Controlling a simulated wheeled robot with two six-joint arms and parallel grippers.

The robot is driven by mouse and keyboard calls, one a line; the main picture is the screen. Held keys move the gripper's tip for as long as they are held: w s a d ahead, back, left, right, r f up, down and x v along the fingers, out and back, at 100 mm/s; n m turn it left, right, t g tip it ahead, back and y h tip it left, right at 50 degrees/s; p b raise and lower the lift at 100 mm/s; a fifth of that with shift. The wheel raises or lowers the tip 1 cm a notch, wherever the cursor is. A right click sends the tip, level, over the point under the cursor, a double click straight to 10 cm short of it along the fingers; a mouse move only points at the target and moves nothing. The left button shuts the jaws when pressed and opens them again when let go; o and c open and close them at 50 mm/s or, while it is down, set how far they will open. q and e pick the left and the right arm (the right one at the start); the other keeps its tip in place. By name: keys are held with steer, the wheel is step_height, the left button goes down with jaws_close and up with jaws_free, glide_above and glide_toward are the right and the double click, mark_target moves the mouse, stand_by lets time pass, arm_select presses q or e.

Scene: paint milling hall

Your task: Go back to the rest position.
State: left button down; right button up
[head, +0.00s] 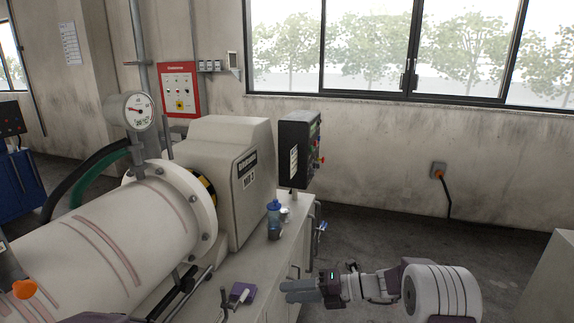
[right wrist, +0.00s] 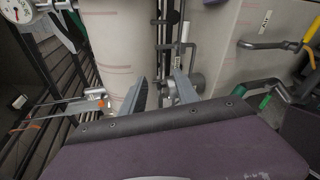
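My right gripper (head: 285,291) reaches in from the right at the bottom of the head view, pointing left, in front of the white bench. In the right wrist view its two fingers (right wrist: 162,82) stand apart, with nothing held between them. Pipes and part of the mill show beyond the fingers there. My left gripper is not in view.
A large pale mill drum (head: 105,240) with a gauge (head: 130,111) fills the left side. The bench (head: 283,249) holds a blue bottle (head: 274,211) and a purple item (head: 242,293). A control box (head: 299,150) stands behind.

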steer(key=s+d+f+n+g+h, duration=0.2)
steer(key=s+n+h, duration=0.2)
steer(key=s+n, duration=0.4)
steer(key=s+d+f+n+g+h, duration=0.15)
steer(key=s+n+h, duration=0.35)
steer(key=s, duration=0.5)
steer(key=s+d+f+n+t+h, duration=0.1)
steer(key=s+d+f+n+h, duration=0.1)
steer(key=d+n, duration=0.4)
steer(key=s+d+f+n+t+h, duration=0.1)
steer(key=d+n, duration=0.5)
steer(key=n, duration=1)
step_height(320, 180, down, 2)
steer(key=shift+s+d+f+h, duration=0.15)
steer(key=shift+s+d+h, duration=0.15)
steer(key=shift+s+h, duration=0.65)
steer(key=shift+w+h, duration=0.25)
